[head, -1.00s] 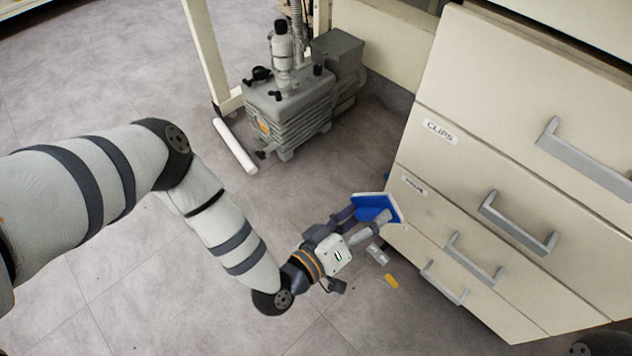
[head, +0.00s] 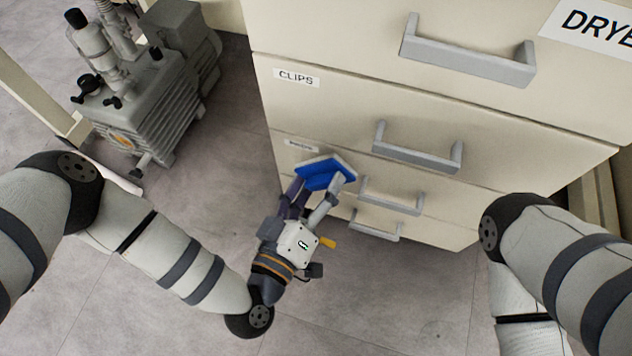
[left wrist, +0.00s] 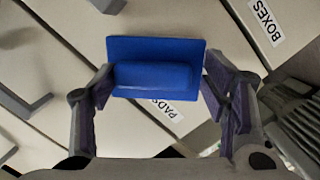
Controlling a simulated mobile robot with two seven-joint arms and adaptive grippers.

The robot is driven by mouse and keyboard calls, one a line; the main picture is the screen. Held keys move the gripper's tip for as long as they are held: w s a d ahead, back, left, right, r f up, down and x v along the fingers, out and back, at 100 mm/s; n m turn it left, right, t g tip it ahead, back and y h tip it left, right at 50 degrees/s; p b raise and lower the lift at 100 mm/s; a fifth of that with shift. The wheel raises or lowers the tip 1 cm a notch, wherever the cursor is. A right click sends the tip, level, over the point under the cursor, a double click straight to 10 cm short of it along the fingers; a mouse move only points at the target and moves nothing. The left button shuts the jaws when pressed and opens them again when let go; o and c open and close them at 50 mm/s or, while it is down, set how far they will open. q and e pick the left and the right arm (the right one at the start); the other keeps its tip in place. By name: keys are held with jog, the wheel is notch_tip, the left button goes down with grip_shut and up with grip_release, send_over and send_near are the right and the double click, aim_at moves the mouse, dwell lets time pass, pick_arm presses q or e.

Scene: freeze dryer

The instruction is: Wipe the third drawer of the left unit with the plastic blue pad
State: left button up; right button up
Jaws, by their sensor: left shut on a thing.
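The blue plastic pad (head: 325,172) is held by my left gripper (head: 314,192), low at the left end of the drawer fronts. In the left wrist view, the pad (left wrist: 155,48) has a flat plate with a raised block, and the fingers (left wrist: 158,92) close on its two ends. The pad's face is turned toward the cream drawer unit. The third drawer (head: 340,163) is shut, with a small label beside the pad. I cannot tell whether the pad touches it.
Grey handles stick out from the drawers, including the third drawer's handle (head: 391,197) and the lowest one (head: 375,227). The drawer above is marked "CLIPS" (head: 296,77). A grey pump (head: 140,105) stands on the floor at left. A yellow object (head: 328,242) lies near my left gripper. Floor in front is open.

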pick_arm(q)
jog(key=shift+s, duration=0.15)
jog(key=shift+w+d, duration=0.15)
jog(key=shift+w, duration=0.4)
dwell(0.4)
jog(key=d, duration=0.2)
jog(key=s+d, duration=0.1)
jog(key=shift+d+r, duration=0.1)
jog(key=shift+d, duration=0.3)
jog(key=shift+w+a+p, duration=0.3)
jog(key=shift+a+p, duration=0.1)
jog(key=shift+a, duration=0.6)
jog(key=shift+w+a+p, duration=0.3)
jog(key=shift+a+p, duration=0.05)
jog(key=shift+a, duration=0.6)
jog(key=shift+c, duration=0.2)
jog(key=shift+d+f+p+v, duration=0.1)
jog(key=shift+p+v, duration=0.25)
jog(key=shift+v, duration=0.55)
jog(key=shift+d+f+p+v, duration=0.1)
jog(key=shift+p+v, duration=0.25)
jog(key=shift+v, duration=0.55)
jog(key=shift+d+f+p+v, duration=0.15)
jog(key=shift+p+v, duration=0.2)
jog(key=shift+v, duration=0.55)
jog(key=shift+s+a, duration=0.15)
jog(key=shift+s, duration=0.3)
